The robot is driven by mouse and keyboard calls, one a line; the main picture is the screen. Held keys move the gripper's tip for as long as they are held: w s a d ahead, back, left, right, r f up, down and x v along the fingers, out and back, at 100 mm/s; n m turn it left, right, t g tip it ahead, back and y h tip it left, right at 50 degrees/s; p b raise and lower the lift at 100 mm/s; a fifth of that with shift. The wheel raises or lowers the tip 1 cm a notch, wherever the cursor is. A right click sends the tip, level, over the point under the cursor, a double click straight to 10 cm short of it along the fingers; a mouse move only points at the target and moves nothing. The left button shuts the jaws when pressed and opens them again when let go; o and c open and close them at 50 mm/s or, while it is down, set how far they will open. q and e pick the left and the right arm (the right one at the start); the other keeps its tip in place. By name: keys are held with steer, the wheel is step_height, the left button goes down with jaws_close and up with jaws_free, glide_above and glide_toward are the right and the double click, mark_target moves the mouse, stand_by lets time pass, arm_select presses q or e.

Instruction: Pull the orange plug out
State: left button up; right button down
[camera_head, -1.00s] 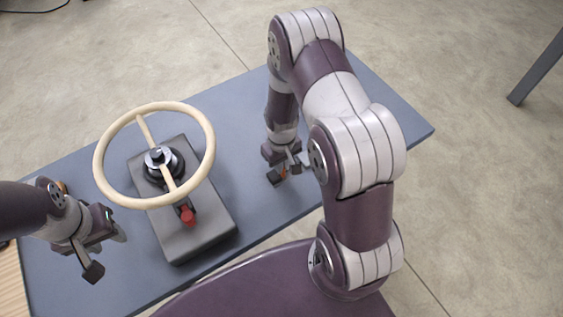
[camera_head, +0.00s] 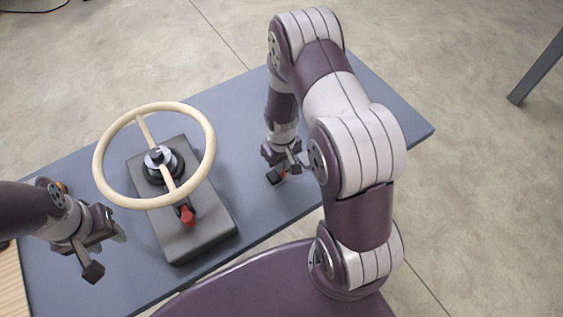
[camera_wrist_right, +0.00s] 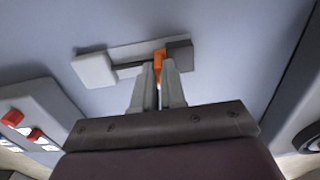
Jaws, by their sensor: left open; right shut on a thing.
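The orange plug (camera_wrist_right: 159,57) shows in the right wrist view between the two fingertips of my right gripper (camera_wrist_right: 159,68), which is shut on it. The plug's right side is against a dark grey block (camera_wrist_right: 180,54); I cannot tell how deep it sits. A dark bar on a pale strip runs left from there to a white block (camera_wrist_right: 94,70). In the head view my right gripper (camera_head: 284,174) is low over the table, and only a speck of orange shows there. My left gripper (camera_head: 106,251) is open and empty near the table's front left.
A cream handwheel (camera_head: 207,135) on a grey box (camera_head: 200,240) with a red lever (camera_head: 187,216) stands between my grippers on the blue-grey table (camera_head: 405,120). In the right wrist view, a pale panel with red knobs (camera_wrist_right: 12,118) lies at the left.

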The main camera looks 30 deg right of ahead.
steer(key=shift+w+r, duration=0.15)
steer(key=d, duration=0.3)
steer(key=shift+w+d, duration=0.2)
steer(key=shift+a+r, duration=0.1)
steer(key=shift+a, duration=0.05)
steer(key=c, duration=1.2)
jaws_free()
steer(key=shift+s+d, duration=0.25)
step_height(320, 180, up, 13)
steer(key=b, duration=0.1)
steer(key=shift+f+b, duration=0.2)
steer(key=shift+b, duration=0.15)
